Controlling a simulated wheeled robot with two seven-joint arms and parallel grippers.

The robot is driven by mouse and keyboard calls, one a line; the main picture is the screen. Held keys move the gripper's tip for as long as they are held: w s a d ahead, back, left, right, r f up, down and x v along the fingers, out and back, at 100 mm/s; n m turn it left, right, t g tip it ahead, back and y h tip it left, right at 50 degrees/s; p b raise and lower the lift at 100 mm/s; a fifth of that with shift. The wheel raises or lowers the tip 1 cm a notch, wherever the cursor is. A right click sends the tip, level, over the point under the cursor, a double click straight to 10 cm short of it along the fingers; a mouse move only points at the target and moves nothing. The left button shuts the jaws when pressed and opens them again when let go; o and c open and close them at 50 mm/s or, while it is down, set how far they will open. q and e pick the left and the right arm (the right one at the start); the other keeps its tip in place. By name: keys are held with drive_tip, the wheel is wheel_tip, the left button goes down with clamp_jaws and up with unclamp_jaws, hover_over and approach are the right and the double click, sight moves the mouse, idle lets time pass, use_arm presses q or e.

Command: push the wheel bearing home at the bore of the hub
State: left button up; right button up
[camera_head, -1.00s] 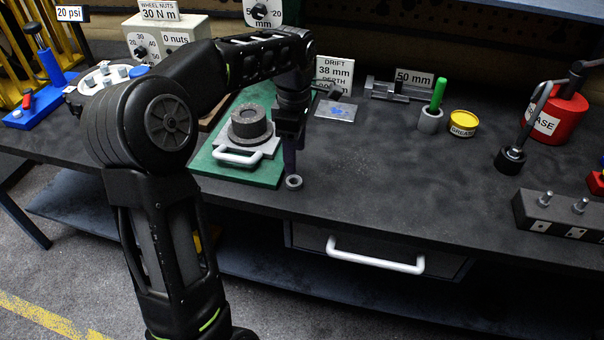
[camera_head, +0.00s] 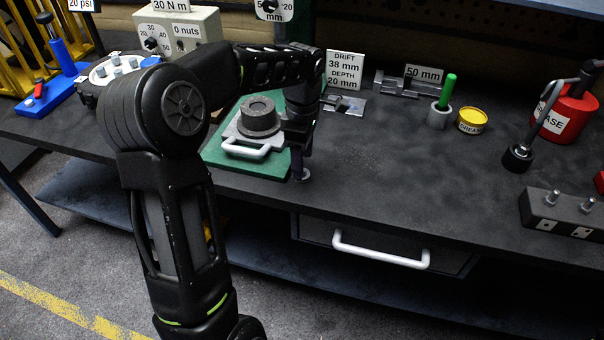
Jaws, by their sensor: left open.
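The hub (camera_head: 259,117) is a dark grey round block with a bore in its top. It sits on a light plate with a white handle (camera_head: 246,149), on a green mat (camera_head: 222,158). A small grey ring (camera_head: 305,175), which may be the wheel bearing, lies on the bench near its front edge, right of the mat. My left gripper (camera_head: 302,171) points down at this ring and is open; its fingers partly hide it. I cannot tell whether they touch it. My right gripper is not in view.
A grey holder with a green-handled tool (camera_head: 440,113), a yellow grease tin (camera_head: 471,121) and a red grease can (camera_head: 566,112) stand to the right. A grey block with pegs (camera_head: 560,212) is at the right edge. The middle bench is clear. A drawer handle (camera_head: 380,248) juts out below.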

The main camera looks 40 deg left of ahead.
use_arm(q)
wheel_tip(320, 180, down, 4)
drive_tip(key=shift+r+p, duration=0.2)
drive_tip(key=shift+p, duration=0.1)
drive_tip(key=shift+c, duration=0.3)
clamp_jaws()
idle(0.5)
